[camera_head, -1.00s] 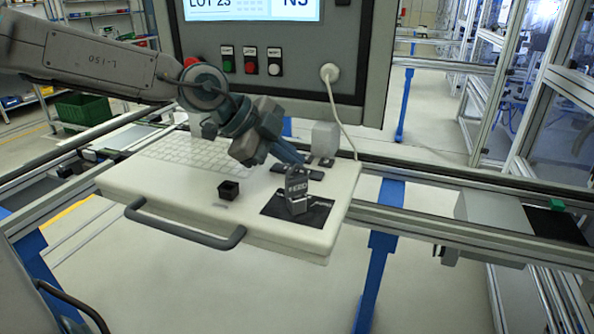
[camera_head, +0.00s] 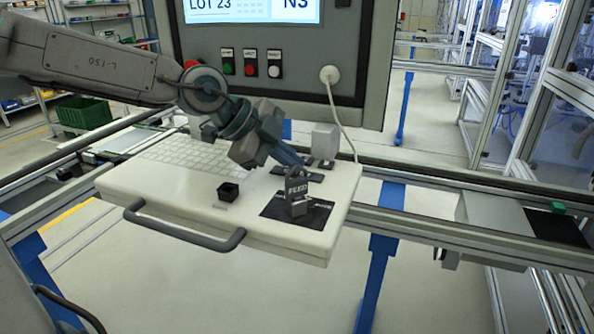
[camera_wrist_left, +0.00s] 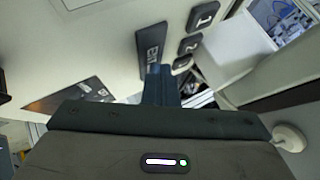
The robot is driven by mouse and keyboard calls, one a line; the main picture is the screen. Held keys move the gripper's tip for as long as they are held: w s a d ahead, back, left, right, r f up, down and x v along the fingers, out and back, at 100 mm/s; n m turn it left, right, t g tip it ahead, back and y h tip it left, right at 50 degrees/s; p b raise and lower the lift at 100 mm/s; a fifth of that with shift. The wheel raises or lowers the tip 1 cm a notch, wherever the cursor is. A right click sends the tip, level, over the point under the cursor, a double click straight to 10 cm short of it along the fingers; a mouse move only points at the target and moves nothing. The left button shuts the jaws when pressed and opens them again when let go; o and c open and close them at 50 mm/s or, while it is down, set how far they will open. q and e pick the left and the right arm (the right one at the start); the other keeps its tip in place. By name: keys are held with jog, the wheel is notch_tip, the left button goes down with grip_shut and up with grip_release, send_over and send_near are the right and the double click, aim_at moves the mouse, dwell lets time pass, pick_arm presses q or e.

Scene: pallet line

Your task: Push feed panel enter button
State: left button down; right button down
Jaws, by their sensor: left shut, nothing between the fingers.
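The long dark enter key (camera_wrist_left: 151,52), with partly legible white lettering, lies on the pale console in the left wrist view. It also shows as a dark bar in the head view (camera_head: 307,175), partly behind the FEED label. My left gripper (camera_head: 296,158) is shut and empty, pointing down at the key area. In the left wrist view its closed fingertips (camera_wrist_left: 158,72) are at the near end of the enter key. I cannot tell whether they touch it. My right gripper is not in view.
Smaller numbered keys (camera_wrist_left: 189,43) sit beside the enter key. A grey FEED-labelled piece (camera_head: 298,205) stands on a black patch. A small black open box (camera_head: 228,191), white keyboard (camera_head: 185,153) and pale block (camera_head: 325,139) are on the console. A cable hangs behind.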

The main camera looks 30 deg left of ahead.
pick_arm(q)
jog(key=shift+r+p, duration=0.3)
jog(key=shift+r, duration=0.45)
jog(key=shift+r+p, duration=0.3)
jog(key=shift+r, duration=0.2)
jog(key=shift+r+p, duration=1.25)
jog(key=shift+r, duration=0.85)
jog(key=shift+f, duration=0.1)
